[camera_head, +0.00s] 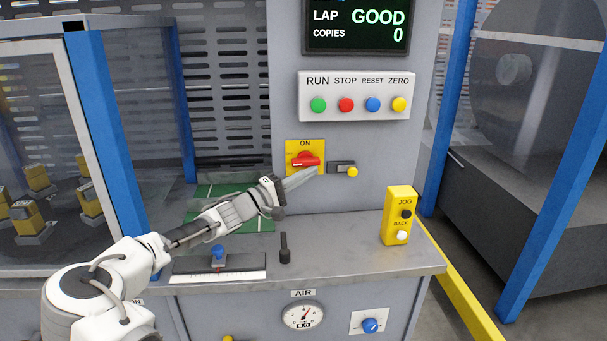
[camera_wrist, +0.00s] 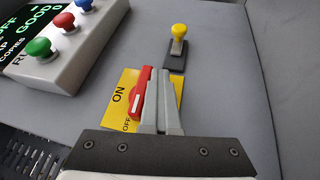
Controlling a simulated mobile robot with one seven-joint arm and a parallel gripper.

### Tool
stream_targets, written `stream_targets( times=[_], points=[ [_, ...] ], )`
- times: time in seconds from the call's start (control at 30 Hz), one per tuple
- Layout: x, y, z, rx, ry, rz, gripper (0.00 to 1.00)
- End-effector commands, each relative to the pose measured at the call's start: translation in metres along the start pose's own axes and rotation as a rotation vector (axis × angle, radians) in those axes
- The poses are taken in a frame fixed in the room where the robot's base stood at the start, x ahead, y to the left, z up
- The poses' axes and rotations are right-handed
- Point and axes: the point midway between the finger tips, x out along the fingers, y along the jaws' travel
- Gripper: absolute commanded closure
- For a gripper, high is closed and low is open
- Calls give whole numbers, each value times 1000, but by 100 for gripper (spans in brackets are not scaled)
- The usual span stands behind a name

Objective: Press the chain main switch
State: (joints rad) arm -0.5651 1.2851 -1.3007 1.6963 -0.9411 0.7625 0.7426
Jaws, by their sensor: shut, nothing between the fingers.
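A red rotary handle (camera_head: 305,160) sits on a yellow plate (camera_head: 292,146) marked ON at the top, on the grey upright panel. The handle lies nearly level in the head view. In the wrist view, the red handle (camera_wrist: 138,98) has a white mark toward its OFF side. My gripper (camera_head: 317,170) is shut and empty, its tips at the handle's right end. In the wrist view, my gripper (camera_wrist: 157,76) lies right beside the handle, over the plate. I cannot tell whether they touch. The fingers hide part of the plate.
A yellow knob (camera_head: 352,171) on a dark mount stands just right of my fingertips. A button box (camera_head: 355,87) with several coloured buttons is above. A yellow JOG box (camera_head: 397,215) stands on the grey counter (camera_head: 340,240). A blue knob (camera_head: 218,252) and a black lever (camera_head: 284,245) are below my arm.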

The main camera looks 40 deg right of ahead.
Motion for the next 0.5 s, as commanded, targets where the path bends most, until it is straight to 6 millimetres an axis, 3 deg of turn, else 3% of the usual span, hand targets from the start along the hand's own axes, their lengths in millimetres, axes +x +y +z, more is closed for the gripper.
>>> stream_targets(
  times=[0.03, 0.2, 0.5],
  points=[
    [38, 62, 39, 41, -92, 94, 100],
    [59, 77, 68, 40, -93, 93, 100],
    [74, 87, 88, 39, -80, 88, 100]
  ],
)
